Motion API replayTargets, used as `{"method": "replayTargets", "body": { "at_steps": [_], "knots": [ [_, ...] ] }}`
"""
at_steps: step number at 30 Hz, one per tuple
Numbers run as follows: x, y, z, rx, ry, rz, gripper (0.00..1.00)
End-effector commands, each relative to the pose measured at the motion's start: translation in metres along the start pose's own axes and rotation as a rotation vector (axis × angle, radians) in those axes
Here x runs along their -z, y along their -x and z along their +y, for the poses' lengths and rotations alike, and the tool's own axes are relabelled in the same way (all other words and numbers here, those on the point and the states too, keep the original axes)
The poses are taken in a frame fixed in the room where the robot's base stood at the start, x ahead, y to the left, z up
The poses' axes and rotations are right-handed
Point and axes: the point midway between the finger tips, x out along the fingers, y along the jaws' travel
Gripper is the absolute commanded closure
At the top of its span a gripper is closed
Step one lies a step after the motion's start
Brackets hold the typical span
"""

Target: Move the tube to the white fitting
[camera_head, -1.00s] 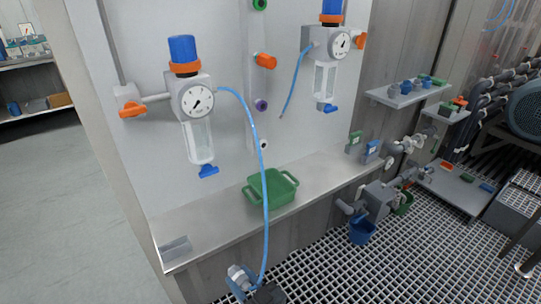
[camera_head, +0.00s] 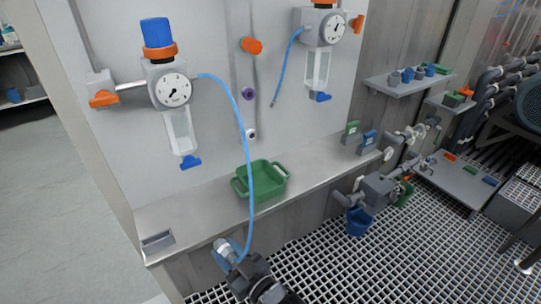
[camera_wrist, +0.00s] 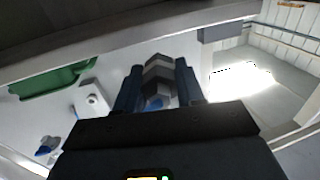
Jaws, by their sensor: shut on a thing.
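A long blue tube (camera_head: 245,130) runs from the left regulator's outlet, arches over and hangs down in front of the bench to my gripper (camera_head: 230,255). My gripper is shut at the tube's lower end, in front of the bench edge. In the wrist view, my gripper's fingers (camera_wrist: 157,85) close on a grey faceted end piece (camera_wrist: 157,72), with a bit of blue below it. The white fitting (camera_head: 250,134) is on the wall panel's vertical strip, below the purple fitting (camera_head: 248,93). My gripper is well below it and apart from it.
A green basket (camera_head: 268,186) stands on the metal bench (camera_head: 190,215), behind the hanging tube. An orange fitting (camera_head: 251,45) is higher on the strip. The left regulator (camera_head: 173,92) and right regulator (camera_head: 320,35) stick out from the panel. A shorter blue tube (camera_head: 284,65) hangs from the right one.

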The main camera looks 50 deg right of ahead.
Motion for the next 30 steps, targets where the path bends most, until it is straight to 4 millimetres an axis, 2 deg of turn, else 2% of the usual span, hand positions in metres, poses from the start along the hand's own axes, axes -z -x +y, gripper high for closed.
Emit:
{"method": "replayTargets", "body": {
  "at_steps": [2, 6, 10, 12, 17, 24, 30],
  "knots": [
    [0.006, -0.017, 0.021, -0.050, -0.002, 0.000, 1.00],
    [0.035, -0.047, 0.067, -0.128, -0.002, 0.002, 1.00],
    [0.064, -0.063, 0.108, -0.173, -0.003, 0.003, 1.00],
    [0.076, -0.066, 0.125, -0.188, -0.002, 0.000, 1.00],
    [0.094, -0.070, 0.148, -0.204, -0.001, 0.001, 1.00],
    [0.129, -0.071, 0.192, -0.226, 0.002, 0.004, 1.00],
    [0.149, -0.068, 0.214, -0.228, 0.001, 0.001, 1.00]
  ]
}}
